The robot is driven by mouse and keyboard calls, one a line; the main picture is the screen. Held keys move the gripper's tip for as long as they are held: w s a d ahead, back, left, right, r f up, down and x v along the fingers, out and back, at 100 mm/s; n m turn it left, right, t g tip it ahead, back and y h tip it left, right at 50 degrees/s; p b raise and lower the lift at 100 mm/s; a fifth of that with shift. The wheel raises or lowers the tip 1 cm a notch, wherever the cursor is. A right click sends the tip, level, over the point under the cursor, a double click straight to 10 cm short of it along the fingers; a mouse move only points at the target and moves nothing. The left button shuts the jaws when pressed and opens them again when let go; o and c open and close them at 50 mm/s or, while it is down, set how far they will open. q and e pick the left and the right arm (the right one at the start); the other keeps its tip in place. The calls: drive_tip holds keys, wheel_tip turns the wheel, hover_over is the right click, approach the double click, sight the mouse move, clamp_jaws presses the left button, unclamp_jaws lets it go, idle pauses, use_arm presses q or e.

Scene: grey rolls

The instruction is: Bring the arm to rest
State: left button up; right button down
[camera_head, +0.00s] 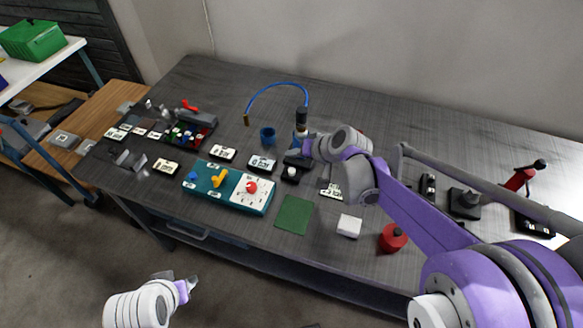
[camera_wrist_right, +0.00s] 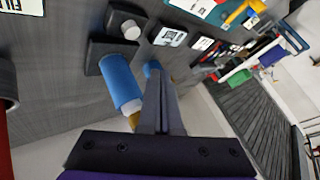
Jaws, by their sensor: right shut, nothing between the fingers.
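My right arm (camera_head: 420,215) reaches in from the right over the dark workbench (camera_head: 360,105). Its gripper (camera_head: 306,146) is above the middle of the bench, beside an upright dark post with a blue hose (camera_head: 278,86). In the right wrist view the fingers (camera_wrist_right: 161,100) are together, with nothing between them. A blue cylinder with a white end (camera_wrist_right: 121,82) shows just left of the fingers; I cannot tell whether they touch. My left gripper (camera_head: 182,287) hangs at the lower left, off the bench; its finger gap is unclear.
A teal control panel (camera_head: 228,187), green mat (camera_head: 294,215), white block (camera_head: 349,226) and red round object (camera_head: 392,238) line the front. A red-handled lever (camera_head: 520,179) stands at right. The bench behind is clear.

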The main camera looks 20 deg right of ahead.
drive_tip(key=s+d+n+g+h+p, duration=0.2)
drive_tip(key=s+h, duration=0.2)
drive_tip(key=s, duration=2.2)
drive_tip(key=shift+d+n+h, duration=0.25)
drive_tip(key=shift+n+h, duration=0.05)
drive_tip(key=shift+h, duration=0.1)
